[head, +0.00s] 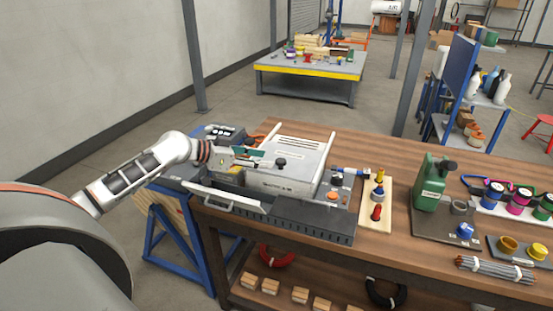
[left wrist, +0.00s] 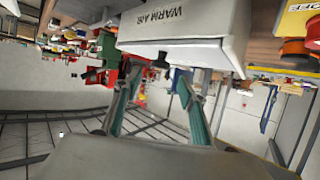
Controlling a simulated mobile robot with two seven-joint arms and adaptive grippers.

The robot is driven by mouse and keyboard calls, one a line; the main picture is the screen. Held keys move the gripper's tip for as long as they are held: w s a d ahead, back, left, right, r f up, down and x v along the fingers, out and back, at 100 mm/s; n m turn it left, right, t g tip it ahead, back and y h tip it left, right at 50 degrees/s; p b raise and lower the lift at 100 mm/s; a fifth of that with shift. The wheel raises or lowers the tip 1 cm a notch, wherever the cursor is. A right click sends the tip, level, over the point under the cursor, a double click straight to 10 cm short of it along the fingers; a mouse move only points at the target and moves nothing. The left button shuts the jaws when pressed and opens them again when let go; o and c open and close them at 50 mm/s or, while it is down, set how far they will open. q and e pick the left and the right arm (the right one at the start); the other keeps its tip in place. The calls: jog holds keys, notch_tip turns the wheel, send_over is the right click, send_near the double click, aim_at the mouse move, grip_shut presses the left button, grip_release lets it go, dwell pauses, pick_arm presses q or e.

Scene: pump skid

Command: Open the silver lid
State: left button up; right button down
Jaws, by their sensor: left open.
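The silver lid (head: 300,149) is the pale slotted cover of a machine on the wooden bench, with a dark knob on it. It looks shut. A light bar handle (head: 222,196) runs along the machine's front left. My left gripper (head: 254,158) is at the left side of the cover, its teal fingers apart and nothing seen between them. In the left wrist view the open fingers (left wrist: 158,78) point at the pale housing (left wrist: 185,47), which bears the words "WARM AIR". I cannot tell whether they touch it. My right gripper is not in view.
Right of the machine are a board with coloured knobs (head: 390,213), a green bottle (head: 431,182) and several small pots. A bundle of rods (head: 495,269) lies at the bench's front right. A blue trestle (head: 158,243) stands left of the bench.

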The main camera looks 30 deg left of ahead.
aim_at(279, 160)
pick_arm(q)
jog(key=shift+p+x, duration=0.35)
jog(key=shift+x, duration=2.7)
grip_shut()
jog(key=shift+w, duration=0.1)
